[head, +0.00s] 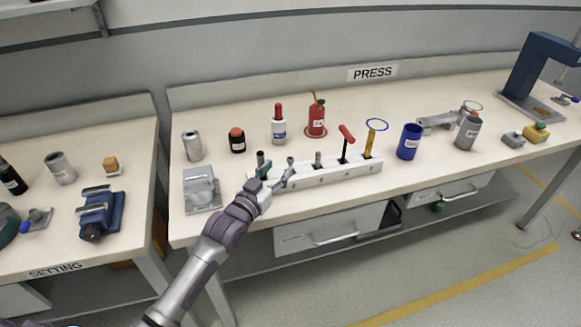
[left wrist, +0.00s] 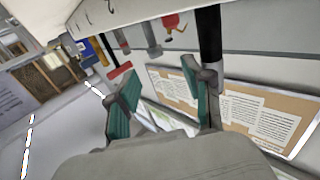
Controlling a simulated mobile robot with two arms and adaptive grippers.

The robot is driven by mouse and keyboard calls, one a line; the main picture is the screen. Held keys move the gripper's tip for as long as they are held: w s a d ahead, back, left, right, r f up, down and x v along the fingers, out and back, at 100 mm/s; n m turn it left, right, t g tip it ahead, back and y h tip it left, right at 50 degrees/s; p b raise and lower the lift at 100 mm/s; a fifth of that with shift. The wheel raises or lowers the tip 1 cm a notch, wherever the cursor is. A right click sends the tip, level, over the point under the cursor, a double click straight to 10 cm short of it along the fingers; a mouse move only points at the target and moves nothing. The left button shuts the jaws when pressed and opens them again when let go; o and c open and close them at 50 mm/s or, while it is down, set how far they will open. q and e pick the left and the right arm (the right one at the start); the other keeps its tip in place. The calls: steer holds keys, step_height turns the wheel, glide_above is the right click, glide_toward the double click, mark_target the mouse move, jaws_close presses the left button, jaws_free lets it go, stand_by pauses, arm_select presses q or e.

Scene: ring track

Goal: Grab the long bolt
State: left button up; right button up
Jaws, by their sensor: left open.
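A white rack (head: 325,177) on the press bench holds several upright tools. A grey bolt-like shaft (head: 318,159) stands near its middle; I cannot tell for sure that it is the long bolt. My left gripper (head: 275,172) is at the rack's left end, beside a dark-topped tool (head: 260,158) and a grey tool (head: 290,164). In the left wrist view the teal-padded jaws (left wrist: 162,100) are apart, with nothing held between them. A black rod (left wrist: 208,45) shows close to one fingertip; contact is unclear. My right gripper is not in view.
A red T-handled tool (head: 346,140) and a yellow-handled tool (head: 370,140) stand in the rack's right part. A blue cup (head: 409,142) is to its right. A grey box (head: 201,190) sits left.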

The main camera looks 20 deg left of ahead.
mark_target(288, 161)
arm_select(q)
steer(key=shift+w+d+f, duration=0.1)
steer(key=shift+w+d, duration=0.2)
steer(key=shift+w, duration=0.85)
steer(key=shift+w+d+f, duration=0.1)
steer(key=shift+w+d, duration=0.15)
steer(key=shift+w, duration=0.85)
steer(key=shift+w+d+f, duration=0.1)
steer(key=shift+w+d, duration=0.2)
steer(key=shift+w, duration=0.85)
steer(key=shift+c, duration=0.4)
jaws_close()
